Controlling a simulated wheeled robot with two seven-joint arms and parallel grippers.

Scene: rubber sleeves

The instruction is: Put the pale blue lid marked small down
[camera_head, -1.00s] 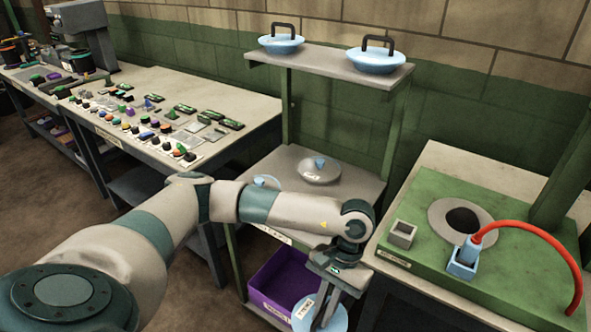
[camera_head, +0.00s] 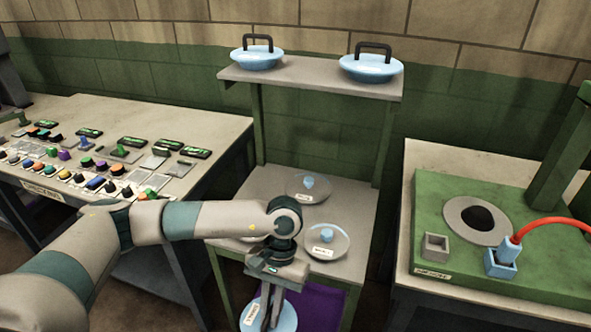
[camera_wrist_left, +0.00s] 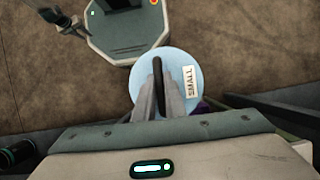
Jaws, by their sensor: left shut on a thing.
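The pale blue lid (camera_head: 284,318) is a round disc with a white label, low in the head view and partly cut off by the bottom edge. In the left wrist view the lid (camera_wrist_left: 178,62) shows its label reading SMALL and a dark upright handle. My left gripper (camera_head: 268,312) is shut on that handle and holds the lid in front of the shelf stand. In the left wrist view the fingers (camera_wrist_left: 158,100) close around the handle. What lies directly under the lid is hidden.
Two larger pale blue lids (camera_head: 257,59) (camera_head: 371,69) with black handles rest on the top shelf. Grey round dishes with pale blue pieces (camera_head: 309,187) (camera_head: 325,240) occupy the middle shelf. A purple bin (camera_head: 318,305) sits below. A green-topped bench (camera_head: 400,255) stands right, a parts table left.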

